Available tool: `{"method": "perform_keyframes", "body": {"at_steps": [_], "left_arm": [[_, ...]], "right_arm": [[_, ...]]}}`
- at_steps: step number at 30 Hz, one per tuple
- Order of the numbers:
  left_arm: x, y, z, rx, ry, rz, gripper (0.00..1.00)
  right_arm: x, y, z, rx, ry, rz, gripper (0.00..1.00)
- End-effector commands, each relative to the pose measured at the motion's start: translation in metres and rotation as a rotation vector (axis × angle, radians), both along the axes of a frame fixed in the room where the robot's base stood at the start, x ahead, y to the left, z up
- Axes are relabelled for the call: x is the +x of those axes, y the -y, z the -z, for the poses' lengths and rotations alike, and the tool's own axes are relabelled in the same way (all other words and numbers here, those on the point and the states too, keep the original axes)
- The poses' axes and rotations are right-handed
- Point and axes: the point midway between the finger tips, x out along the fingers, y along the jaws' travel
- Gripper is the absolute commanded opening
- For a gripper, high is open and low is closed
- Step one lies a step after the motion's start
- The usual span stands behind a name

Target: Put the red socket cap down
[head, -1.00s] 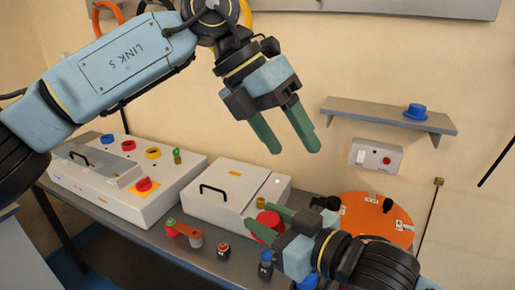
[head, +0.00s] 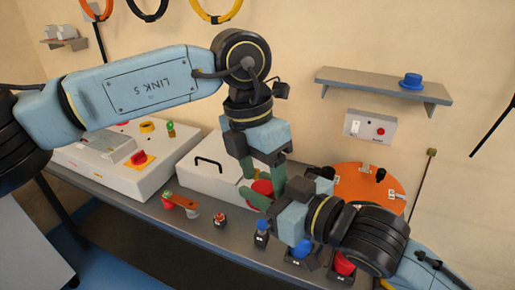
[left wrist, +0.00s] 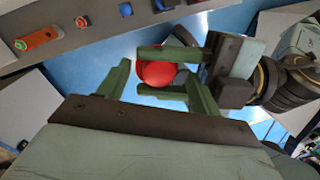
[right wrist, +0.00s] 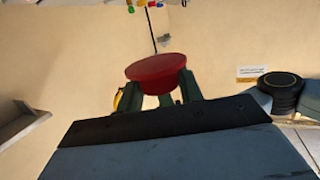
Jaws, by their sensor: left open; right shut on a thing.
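The red socket cap (head: 262,188) is round, with a wide flange. My right gripper (head: 266,195) is shut on it and holds it up in front of the white box; in the right wrist view the cap (right wrist: 157,68) sits at the fingertips (right wrist: 162,92). My left gripper (head: 264,172) is open and points down just above the cap. In the left wrist view the cap (left wrist: 156,73) shows between the spread left fingers (left wrist: 160,85), with the right fingers around it. I cannot tell whether the left fingers touch it.
A white box with a black handle (head: 208,163) stands behind the grippers, and a control panel (head: 110,165) at left. A blue cap (head: 411,80) sits on the wall shelf (head: 365,82). An orange disc (head: 362,190) is at right. Small parts line the bench front, including a red one (head: 344,262).

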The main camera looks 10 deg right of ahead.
Motion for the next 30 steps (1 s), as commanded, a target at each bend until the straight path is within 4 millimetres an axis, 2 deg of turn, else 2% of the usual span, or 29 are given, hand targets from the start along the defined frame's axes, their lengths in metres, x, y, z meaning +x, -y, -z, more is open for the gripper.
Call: {"method": "perform_keyframes", "body": {"at_steps": [6, 14, 23, 25, 26, 27, 30], "left_arm": [[-0.001, 0.003, 0.015, -0.001, 0.001, 0.001, 0.65], [-0.001, 0.003, 0.016, -0.001, 0.001, 0.001, 0.65], [-0.003, 0.004, 0.015, -0.004, -0.003, 0.004, 0.28], [-0.004, 0.005, 0.015, -0.004, -0.004, 0.006, 0.26], [-0.004, 0.005, 0.015, -0.005, -0.004, 0.006, 0.26], [-0.004, 0.005, 0.015, -0.005, -0.003, 0.007, 0.22], [-0.003, 0.004, 0.015, -0.004, -0.003, 0.005, 0.22]], "right_arm": [[0.000, 0.000, 0.000, 0.000, 0.000, 0.000, 0.14], [0.000, 0.000, 0.000, 0.000, 0.000, 0.000, 0.14], [0.000, 0.000, 0.000, 0.000, 0.000, 0.001, 0.14], [0.001, 0.000, 0.000, -0.001, -0.001, 0.001, 0.15], [0.001, 0.000, 0.000, -0.001, -0.001, 0.001, 0.41], [0.001, 0.000, 0.000, -0.001, -0.001, 0.001, 0.46], [0.000, 0.000, 0.000, 0.000, 0.000, 0.001, 0.59]]}}
